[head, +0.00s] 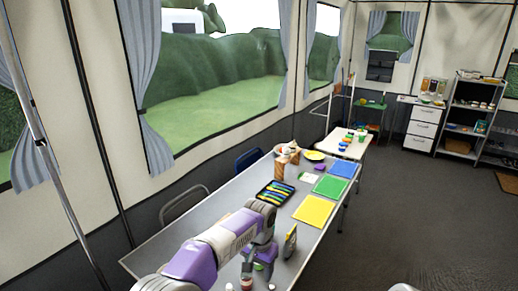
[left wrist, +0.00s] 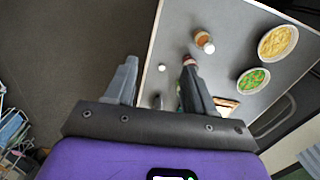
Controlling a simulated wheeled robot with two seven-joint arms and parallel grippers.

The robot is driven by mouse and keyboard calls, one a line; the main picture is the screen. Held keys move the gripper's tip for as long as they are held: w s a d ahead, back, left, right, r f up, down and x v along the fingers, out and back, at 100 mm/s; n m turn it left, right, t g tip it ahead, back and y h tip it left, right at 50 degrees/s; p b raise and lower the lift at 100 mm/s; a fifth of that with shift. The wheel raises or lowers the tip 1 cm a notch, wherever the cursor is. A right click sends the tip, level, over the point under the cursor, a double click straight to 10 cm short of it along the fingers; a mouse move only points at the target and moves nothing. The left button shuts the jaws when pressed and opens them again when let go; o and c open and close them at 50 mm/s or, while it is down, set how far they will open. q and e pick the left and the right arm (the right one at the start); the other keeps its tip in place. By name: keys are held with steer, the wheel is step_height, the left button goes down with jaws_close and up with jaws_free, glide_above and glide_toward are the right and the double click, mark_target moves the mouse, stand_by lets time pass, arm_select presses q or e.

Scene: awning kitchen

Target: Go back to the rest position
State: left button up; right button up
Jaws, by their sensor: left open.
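My left gripper (head: 258,265) hangs over the near end of the long grey table (head: 180,243), at the end of my purple and white arm. It is partly hidden by small items and the arm in the head view. In the left wrist view the two grey fingers of my left gripper (left wrist: 160,66) stand wide apart with nothing held between them. One finger is over the floor and the other is over the table, close to a red-capped bottle (left wrist: 188,60). My right gripper is in neither view.
A bottle with orange contents (left wrist: 204,41), a bowl of yellow food (left wrist: 278,43) and a bowl of green food (left wrist: 253,80) stand on the table. Floor (head: 410,220) is clear at right.

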arm_select(q)
steer(key=s+a+f+n+h, duration=0.1)
steer(key=s+a+f, duration=0.15)
steer(key=f, duration=0.75)
steer(key=s+a+f+n+h, duration=0.1)
steer(key=s+f+h, duration=0.15)
steer(key=f, duration=0.75)
steer(key=s+a+f+n, duration=0.3)
steer(key=s+f, duration=0.3)
steer(key=s, duration=0.5)
steer(key=s+a+f+n, duration=0.35)
steer(key=s+f, duration=0.25)
steer(key=s, duration=0.6)
step_height(320, 180, down, 10)
steer(key=w+b, duration=0.1)
steer(key=b, duration=0.9)
steer(key=shift+d+r+t+h, duration=0.15)
steer(key=shift+r+t+h, duration=0.05)
steer(key=shift+t+h, duration=0.15)
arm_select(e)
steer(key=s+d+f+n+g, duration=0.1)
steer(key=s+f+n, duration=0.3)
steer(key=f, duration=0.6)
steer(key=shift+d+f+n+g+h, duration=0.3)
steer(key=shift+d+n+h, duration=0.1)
arm_select(q)
steer(key=shift+w, duration=0.1)
